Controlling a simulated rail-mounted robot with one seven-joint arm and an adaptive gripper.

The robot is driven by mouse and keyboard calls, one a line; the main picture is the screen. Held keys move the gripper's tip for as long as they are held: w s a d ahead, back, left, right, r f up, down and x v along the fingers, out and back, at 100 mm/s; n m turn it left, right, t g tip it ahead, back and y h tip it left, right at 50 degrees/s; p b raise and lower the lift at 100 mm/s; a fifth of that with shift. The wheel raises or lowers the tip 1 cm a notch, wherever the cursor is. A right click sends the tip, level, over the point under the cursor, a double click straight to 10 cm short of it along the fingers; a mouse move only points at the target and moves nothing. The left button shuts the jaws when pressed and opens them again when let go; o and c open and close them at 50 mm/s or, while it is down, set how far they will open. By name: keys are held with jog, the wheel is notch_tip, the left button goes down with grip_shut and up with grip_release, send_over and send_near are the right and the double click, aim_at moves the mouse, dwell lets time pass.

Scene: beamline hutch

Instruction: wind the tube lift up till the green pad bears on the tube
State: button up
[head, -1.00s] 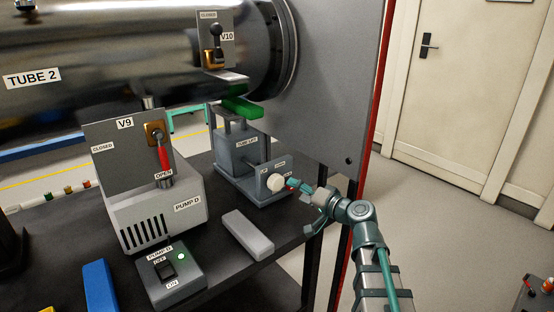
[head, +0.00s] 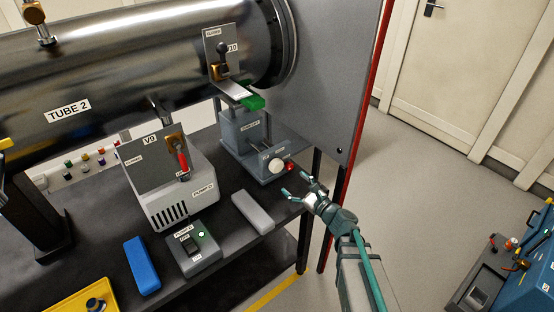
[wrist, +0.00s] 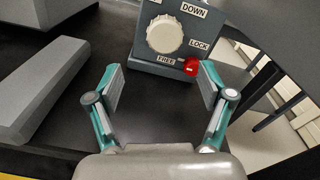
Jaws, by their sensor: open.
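The tube lift (head: 238,130) is a grey jack on the bench under the right end of TUBE 2 (head: 120,75). Its green pad (head: 253,103) is on top, close to the tube's underside; I cannot tell whether they touch. On its front panel are a round white knob (head: 277,166) and a red lock handle (head: 291,167). In the wrist view the knob (wrist: 164,34) is beside a DOWN label, and the red handle (wrist: 192,67) is near the FREE and LOCK labels. My gripper (head: 296,184) is open and empty, in front of the panel and apart from it.
A grey bar-shaped block (head: 253,211) lies on the bench left of my gripper. The PUMP D switch box (head: 194,250) and a blue block (head: 142,264) are further left. A tall grey panel (head: 322,80) with a red edge rises behind the lift.

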aim_at(279, 168)
jog(key=shift+w+d+r+m, duration=0.15)
jog(key=shift+r+m, duration=0.1)
jog(key=shift+m, duration=0.85)
jog(key=shift+w, duration=0.1)
jog(key=p+x, duration=0.2)
jog(key=x, duration=0.8)
jog(key=shift+w+r+p, duration=0.1)
jog(key=shift+w+p, duration=0.2)
jog(key=shift+p, duration=0.1)
jog(key=c, duration=1.1)
jog(key=shift+c, duration=0.2)
jog(key=shift+b, duration=0.65)
